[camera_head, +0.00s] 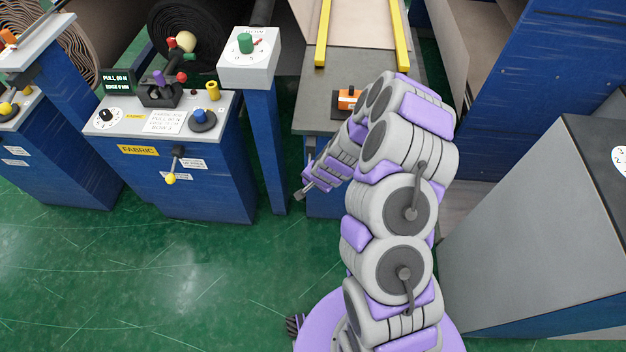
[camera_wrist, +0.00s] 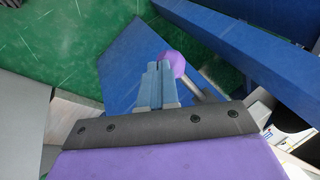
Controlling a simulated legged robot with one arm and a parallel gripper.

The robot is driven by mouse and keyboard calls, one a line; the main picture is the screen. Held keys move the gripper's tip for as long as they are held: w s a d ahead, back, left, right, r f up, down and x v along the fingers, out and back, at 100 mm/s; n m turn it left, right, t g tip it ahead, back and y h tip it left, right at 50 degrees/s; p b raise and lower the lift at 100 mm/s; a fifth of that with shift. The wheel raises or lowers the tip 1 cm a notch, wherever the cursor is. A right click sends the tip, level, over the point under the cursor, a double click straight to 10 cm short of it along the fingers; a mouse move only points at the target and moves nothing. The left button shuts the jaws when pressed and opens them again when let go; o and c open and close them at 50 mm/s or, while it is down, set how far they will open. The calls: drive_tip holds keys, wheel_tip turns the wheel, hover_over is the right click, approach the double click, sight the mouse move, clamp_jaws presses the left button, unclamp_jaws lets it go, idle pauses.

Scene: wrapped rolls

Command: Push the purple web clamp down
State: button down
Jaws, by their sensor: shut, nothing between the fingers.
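A purple ball knob (camera_wrist: 172,65) on a metal stem (camera_wrist: 192,88) shows in the wrist view, just right of my fingertips; it looks like the clamp's handle. Its base is hidden behind my gripper. My gripper (camera_wrist: 159,67) is shut with nothing between its fingers. Its tips are close beside the ball, and I cannot tell whether they touch. In the head view my gripper (camera_head: 300,195) is low in front of the grey-topped stand (camera_head: 318,117). There I cannot separate the clamp from my purple arm parts.
A blue FABRIC console (camera_head: 210,170) with coloured knobs stands left, with a post holding a dial box (camera_head: 249,60) beside it. An orange device (camera_head: 348,99) sits on the stand. A large grey cabinet (camera_head: 530,220) stands right. Green floor (camera_head: 150,270) is clear at front left.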

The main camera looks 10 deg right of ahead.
drive_tip(key=shift+s+f, duration=0.2)
drive_tip(key=shift+f, duration=0.15)
idle(0.3)
